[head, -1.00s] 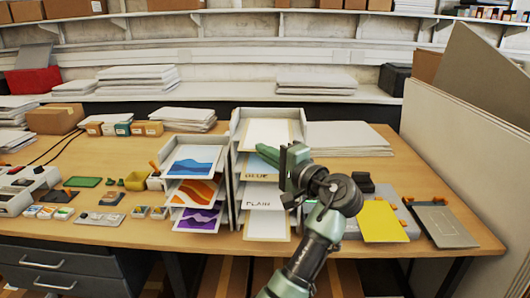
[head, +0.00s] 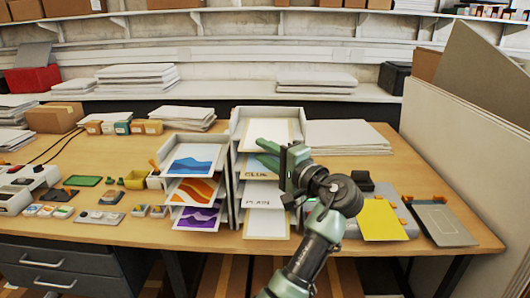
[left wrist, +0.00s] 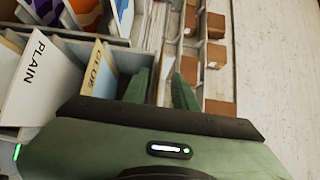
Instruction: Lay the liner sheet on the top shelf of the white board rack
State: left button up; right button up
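The white board rack (head: 235,185) stands mid-table with labelled boards on its shelves. A pale sheet with tan edges (head: 268,131) lies on its top shelf; I take it for the liner sheet, though the fingers partly cover it. My right gripper is not in view.
A second rack with picture sheets (head: 194,160) stands close on the left. A yellow sheet (head: 381,219) and a grey board (head: 441,221) lie to the right. A stack of white sheets (head: 348,135) is behind. Large panels lean at the far right.

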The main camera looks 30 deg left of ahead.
pick_arm(q)
jog(key=b+v, duration=0.3)
jog(key=v, duration=0.4)
jog(key=shift+d, duration=0.4)
jog(key=shift+s+f, duration=0.1)
